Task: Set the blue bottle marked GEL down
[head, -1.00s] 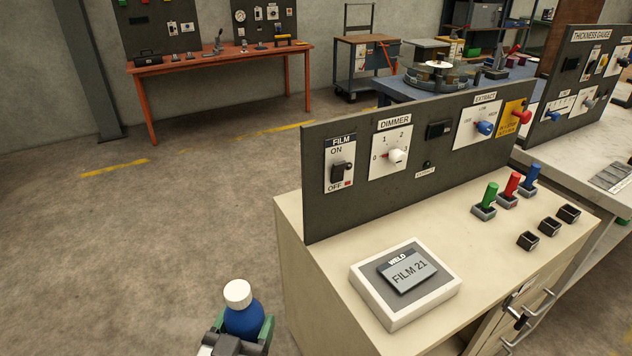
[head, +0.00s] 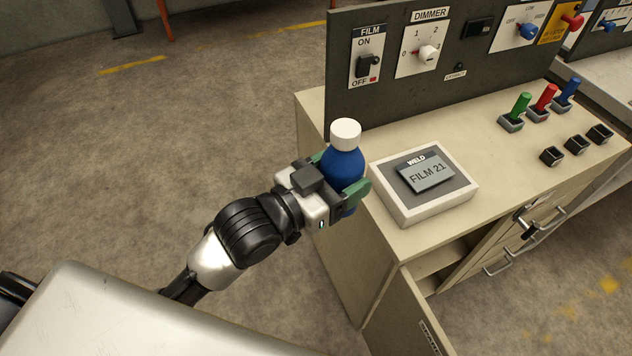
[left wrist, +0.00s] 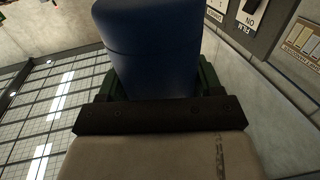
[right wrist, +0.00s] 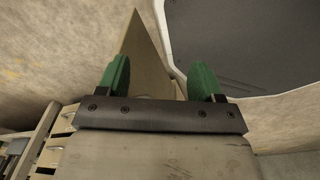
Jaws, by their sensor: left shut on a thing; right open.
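The blue bottle (head: 343,163) with a white cap stands upright in my left gripper (head: 342,184). The green fingers are shut around its body. In the head view it is just left of the cabinet top's near left corner; whether it is over the top or beside it is hard to tell. It also fills the upper middle of the left wrist view (left wrist: 150,50). No GEL marking shows. My right gripper (right wrist: 160,80) is open and empty in the right wrist view, its green fingers apart. It is not visible in the head view.
A white-framed WELD display (head: 425,180) lies on the cabinet top (head: 480,150), close to the bottle. A dark upright panel (head: 400,85) with switches stands behind. Green, red and blue levers (head: 540,105) and several black blocks stand to the right. A cabinet door (head: 400,315) hangs open below.

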